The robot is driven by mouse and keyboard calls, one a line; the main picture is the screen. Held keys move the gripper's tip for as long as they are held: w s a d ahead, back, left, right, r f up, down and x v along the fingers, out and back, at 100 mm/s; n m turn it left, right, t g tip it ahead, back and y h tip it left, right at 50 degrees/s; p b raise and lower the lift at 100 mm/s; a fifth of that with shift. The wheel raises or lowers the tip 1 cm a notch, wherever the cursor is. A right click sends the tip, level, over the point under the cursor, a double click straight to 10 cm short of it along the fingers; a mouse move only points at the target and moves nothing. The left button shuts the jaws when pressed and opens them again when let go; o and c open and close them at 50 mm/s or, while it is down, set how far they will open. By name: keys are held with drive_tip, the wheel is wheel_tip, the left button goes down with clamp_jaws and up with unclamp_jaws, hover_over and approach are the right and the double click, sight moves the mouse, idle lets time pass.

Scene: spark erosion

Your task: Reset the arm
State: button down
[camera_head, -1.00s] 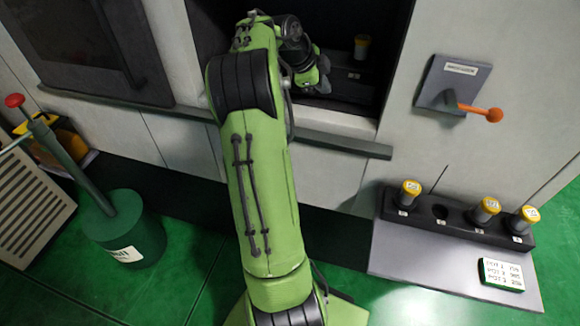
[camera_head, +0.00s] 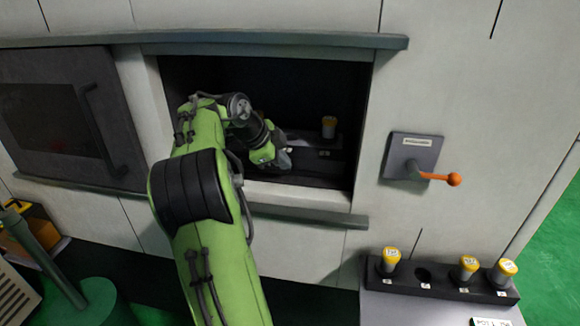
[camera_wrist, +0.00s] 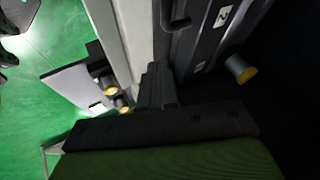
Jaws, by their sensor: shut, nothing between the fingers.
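My gripper (camera_head: 284,158) is at the opening of the dark recess in the machine wall, at the end of my green arm. Its fingers show in the wrist view (camera_wrist: 158,85), close together with nothing between them. A yellow-capped cylinder (camera_head: 329,127) stands upright in a dark holder (camera_head: 322,152) inside the recess, to the right of my gripper and apart from it. In the wrist view that cylinder (camera_wrist: 240,68) and the numbered holder (camera_wrist: 205,40) are at the upper right.
A rack (camera_head: 440,284) below right holds several yellow-capped cylinders and one empty hole. A lever with an orange knob (camera_head: 453,179) is on the wall at right. A closed door with a handle (camera_head: 100,130) is at left.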

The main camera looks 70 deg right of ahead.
drive_tip(key=v, duration=0.3)
drive_tip(key=shift+a+r, duration=0.1)
drive_tip(key=shift+a, duration=0.2)
